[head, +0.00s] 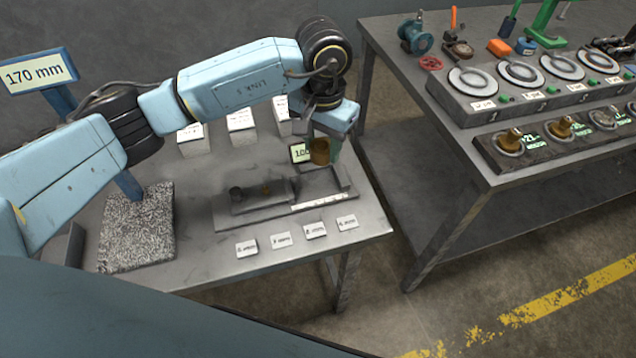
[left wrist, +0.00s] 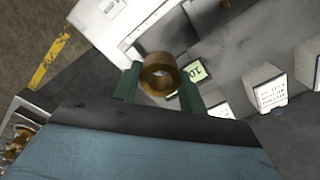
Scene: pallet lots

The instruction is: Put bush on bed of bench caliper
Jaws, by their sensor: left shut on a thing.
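The bush (head: 320,151) is a brownish bronze ring. My left gripper (head: 333,150) is shut on it and holds it over the right part of the bench caliper. In the left wrist view the bush (left wrist: 160,74) sits between the green fingers of the left gripper (left wrist: 158,84), its hole facing the camera. The bench caliper (head: 262,208) is a dark grey device on the left table, with a raised block and a white scale strip along its front. A small green display (head: 299,153) is partly hidden behind the bush. I cannot tell whether the bush touches the bed. My right gripper is not in view.
White labelled blocks (head: 241,128) stand behind the caliper, and small labelled tags (head: 246,247) lie in front. A second table at right holds a row of round dials (head: 473,80) and bronze pieces.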

